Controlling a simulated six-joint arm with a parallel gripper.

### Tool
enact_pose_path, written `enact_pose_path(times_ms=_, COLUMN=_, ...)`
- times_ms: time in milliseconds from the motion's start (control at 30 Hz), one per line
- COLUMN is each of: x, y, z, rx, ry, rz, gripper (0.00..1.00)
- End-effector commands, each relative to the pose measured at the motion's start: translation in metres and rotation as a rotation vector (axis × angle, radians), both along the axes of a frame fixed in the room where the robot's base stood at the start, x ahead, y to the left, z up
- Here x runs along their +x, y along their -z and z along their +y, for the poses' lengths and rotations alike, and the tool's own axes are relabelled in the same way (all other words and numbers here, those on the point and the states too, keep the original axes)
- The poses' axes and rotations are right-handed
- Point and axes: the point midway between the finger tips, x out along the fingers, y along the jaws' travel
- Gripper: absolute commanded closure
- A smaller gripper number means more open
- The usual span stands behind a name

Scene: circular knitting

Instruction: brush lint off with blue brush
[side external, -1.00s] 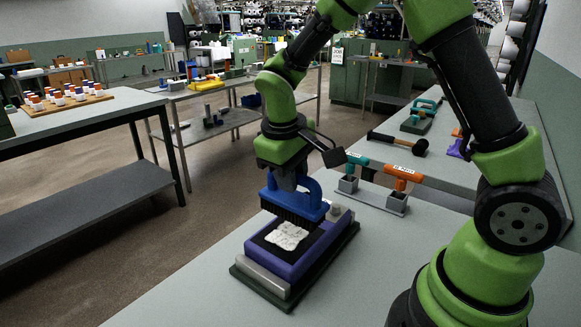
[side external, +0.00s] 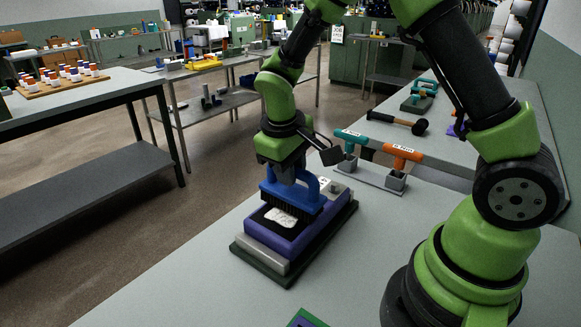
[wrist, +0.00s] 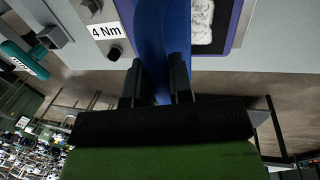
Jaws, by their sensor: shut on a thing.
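The blue brush (side external: 291,197) has a blue body and handle with dark bristles facing down. My gripper (side external: 290,174) is shut on its handle; the wrist view shows the handle (wrist: 158,50) between the two dark fingers. The white lint (side external: 282,218) lies on the black surface inside a purple-framed bed (side external: 266,234). The brush is over the back part of the lint and hides some of it. I cannot tell whether the bristles touch. The wrist view shows part of the lint (wrist: 202,22) beside the handle.
The bed sits on a dark base on the grey bench. Behind it, a teal-handled tool (side external: 351,136) and an orange-handled tool (side external: 403,153) stand in a grey holder. A mallet (side external: 400,122) lies on the bench farther back. The bench left of my arm's base is mostly clear.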

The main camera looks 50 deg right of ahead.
Motion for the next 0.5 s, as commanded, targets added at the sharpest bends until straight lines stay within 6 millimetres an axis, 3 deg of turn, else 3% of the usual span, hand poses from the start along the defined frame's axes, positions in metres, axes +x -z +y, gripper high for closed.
enact_pose_path(times_ms=500, x=-0.0001, y=0.0107, z=-0.0001, rx=0.0, ry=-0.001, rz=0.0, gripper=1.0)
